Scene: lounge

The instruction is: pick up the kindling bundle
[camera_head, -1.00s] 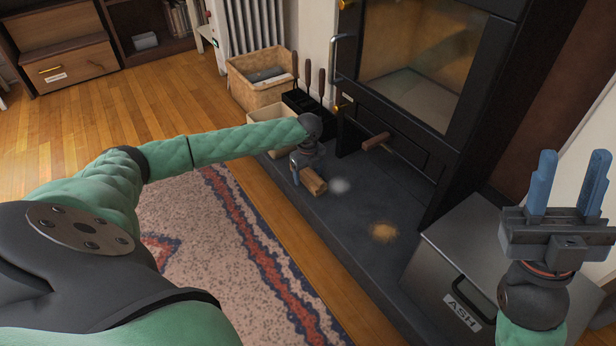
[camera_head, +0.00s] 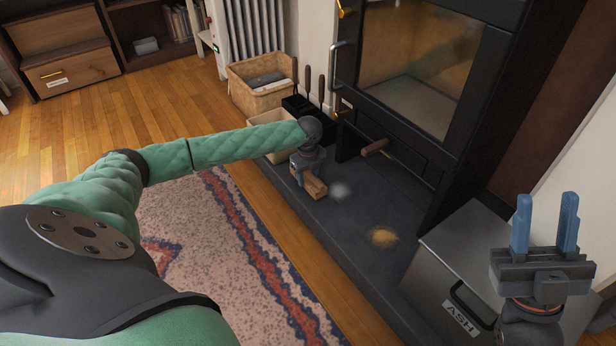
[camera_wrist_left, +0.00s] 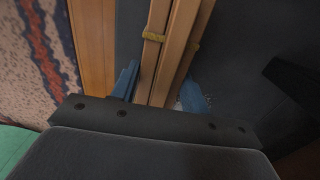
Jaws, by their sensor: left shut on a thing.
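The kindling bundle (camera_head: 314,187) is a few light wooden sticks with a yellow-green tie, which shows in the left wrist view (camera_wrist_left: 154,37). It is low over the dark hearth slab, and I cannot tell whether it touches the slab. My left gripper (camera_head: 304,178) is shut on the bundle. In the left wrist view its blue fingers (camera_wrist_left: 160,85) stand on either side of the sticks. The far end of the bundle is out of that view. My right gripper (camera_head: 545,222) points up at the right, open and empty, in front of the metal ash box (camera_head: 450,255).
A black stove (camera_head: 415,80) stands behind the hearth (camera_head: 345,235). A cream box (camera_head: 273,135), a tool stand (camera_head: 307,106) and a basket (camera_head: 262,97) stand beyond my left gripper. A patterned rug (camera_head: 205,235) lies in front.

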